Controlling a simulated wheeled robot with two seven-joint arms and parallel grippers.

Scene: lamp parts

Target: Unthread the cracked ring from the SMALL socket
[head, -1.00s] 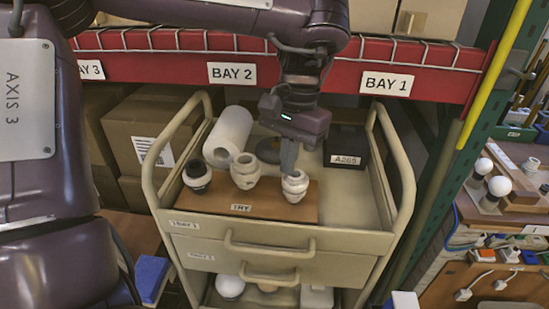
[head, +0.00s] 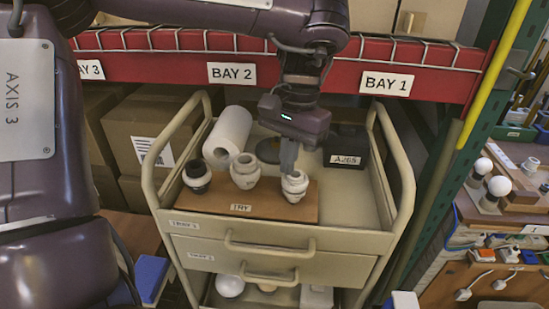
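Three sockets stand in a row on a brown board marked TRY (head: 275,208) on top of the cart. The left socket (head: 197,177) has a black top and base with a pale ring around it. The middle socket (head: 245,172) is cream and looks the largest. The right socket (head: 294,188) is pale with a dark band. My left gripper (head: 290,165) points down over the right socket, its fingers at the socket's top. I cannot tell from here whether the fingers are closed on its ring. Any crack is too small to make out. My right gripper is not in view.
A paper roll (head: 228,133) lies behind the sockets. A black box marked A265 (head: 346,147) stands at the cart's back right. The cart's rails (head: 399,165) rise on both sides. A red shelf beam (head: 160,62) crosses behind. The tray's right side is clear.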

